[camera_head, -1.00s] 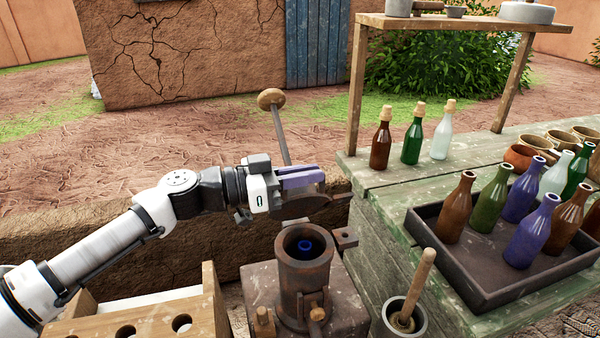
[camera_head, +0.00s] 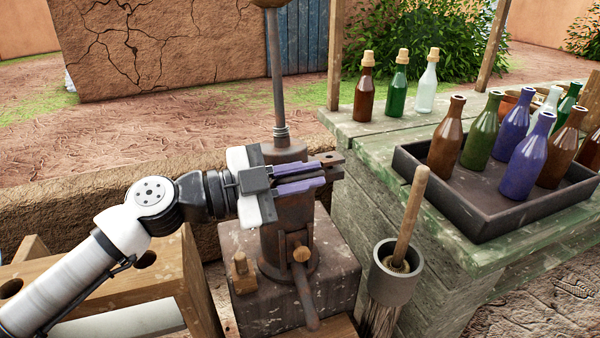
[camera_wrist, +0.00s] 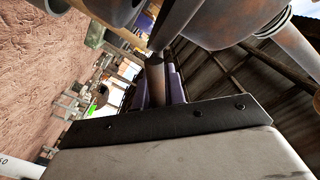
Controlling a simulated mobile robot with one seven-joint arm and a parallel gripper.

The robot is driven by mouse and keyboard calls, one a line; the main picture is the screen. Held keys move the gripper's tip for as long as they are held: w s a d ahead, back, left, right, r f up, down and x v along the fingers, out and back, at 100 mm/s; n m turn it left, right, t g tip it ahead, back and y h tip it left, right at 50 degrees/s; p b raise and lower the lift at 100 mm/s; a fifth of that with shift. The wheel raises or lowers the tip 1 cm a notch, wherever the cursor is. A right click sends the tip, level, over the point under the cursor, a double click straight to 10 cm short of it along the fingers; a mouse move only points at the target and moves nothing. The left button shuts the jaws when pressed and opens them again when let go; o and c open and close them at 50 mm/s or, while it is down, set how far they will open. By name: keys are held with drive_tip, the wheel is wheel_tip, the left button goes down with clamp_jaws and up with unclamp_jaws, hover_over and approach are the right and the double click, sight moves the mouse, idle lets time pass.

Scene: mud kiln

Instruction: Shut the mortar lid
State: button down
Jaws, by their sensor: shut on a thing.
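The mortar (camera_head: 287,235) is a rusty metal cylinder on a worn block, with a wooden-knobbed side lever. Its dark metal lid (camera_head: 285,153) lies over the mouth, and a tall rod (camera_head: 278,85) stands upright from it. The open mouth no longer shows. My gripper (camera_head: 304,179) reaches in from the left at the top of the mortar. Its purple fingers are shut on a dark part of the lid between them. The wrist view also shows a dark bar between the fingers (camera_wrist: 160,85). The gripper hides much of the seam, so I cannot tell whether the lid is fully seated.
A bucket with a wooden pestle (camera_head: 412,215) stands close on the right. Beyond it is a green bench (camera_head: 375,145) with a tray (camera_head: 478,213) of bottles and several corked bottles. A wooden rack (camera_head: 205,300) stands at the left. A mud wall runs behind.

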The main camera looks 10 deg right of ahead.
drive_tip(key=shift+s+f+b, duration=0.15)
drive_tip(key=shift+f+b, duration=0.3)
drive_tip(key=shift+f, duration=0.25)
drive_tip(key=shift+s+f+b, duration=0.15)
drive_tip(key=shift+f+b, duration=0.3)
drive_tip(key=shift+f, duration=0.2)
drive_tip(key=shift+s+f, duration=0.1)
drive_tip(key=shift+f, duration=0.05)
drive_tip(key=c, duration=1.5)
unclamp_jaws()
drive_tip(key=a, duration=0.4)
drive_tip(key=s+a, duration=0.1)
drive_tip(key=a, duration=0.8)
drive_tip(key=shift+s+a, duration=0.35)
drive_tip(key=shift+s, duration=0.05)
